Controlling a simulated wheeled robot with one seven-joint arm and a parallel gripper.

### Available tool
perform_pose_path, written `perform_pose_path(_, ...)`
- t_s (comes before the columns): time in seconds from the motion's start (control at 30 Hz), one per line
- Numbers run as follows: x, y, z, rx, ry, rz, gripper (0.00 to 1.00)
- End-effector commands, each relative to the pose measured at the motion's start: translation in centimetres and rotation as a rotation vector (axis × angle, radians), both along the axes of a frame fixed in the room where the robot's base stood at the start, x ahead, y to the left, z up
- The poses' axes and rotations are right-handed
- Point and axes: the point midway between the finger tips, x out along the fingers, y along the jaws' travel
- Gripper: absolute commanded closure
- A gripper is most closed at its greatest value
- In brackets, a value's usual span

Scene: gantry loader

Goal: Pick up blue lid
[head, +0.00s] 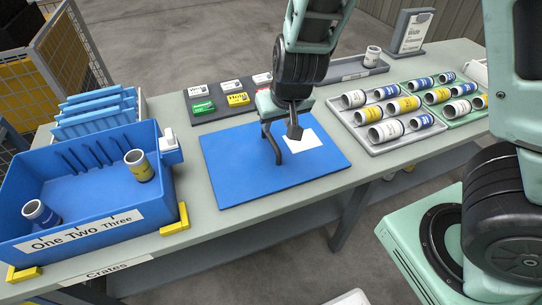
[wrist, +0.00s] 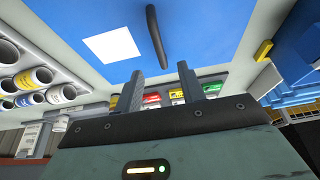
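The blue lid (head: 235,170) lies flat in the middle of the table, a blue rectangle with a white label (head: 302,140) on it. A dark bent handle (head: 271,143) stands up from it. My gripper (head: 292,128) is over the lid, close to the handle, pointing down. In the wrist view the lid (wrist: 205,35) fills the upper part. There the handle (wrist: 155,35) lies beyond the fingertips, lined up with the gap between them. My gripper (wrist: 159,72) is open, with nothing between the fingers.
A blue crate (head: 120,218) with two cans stands at the left between yellow corner pieces. Blue dividers (head: 95,115) stand behind it. A dark mat (head: 222,112) with colored cards lies behind the lid. Trays of cans (head: 375,148) stand at the right. A sign (head: 411,32) stands at the back.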

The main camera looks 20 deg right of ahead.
Motion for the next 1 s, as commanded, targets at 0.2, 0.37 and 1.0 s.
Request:
perform_pose_path(0.2, 1.6, -0.1, -4.3, 0.000, 0.003, -0.002, 0.61)
perform_pose_path(0.37, 2.2, 0.0, -5.4, 0.000, 0.002, -0.001, 0.61)
perform_pose_path(1.0, 4.6, -0.1, -10.2, 0.001, 0.001, 0.002, 0.61)
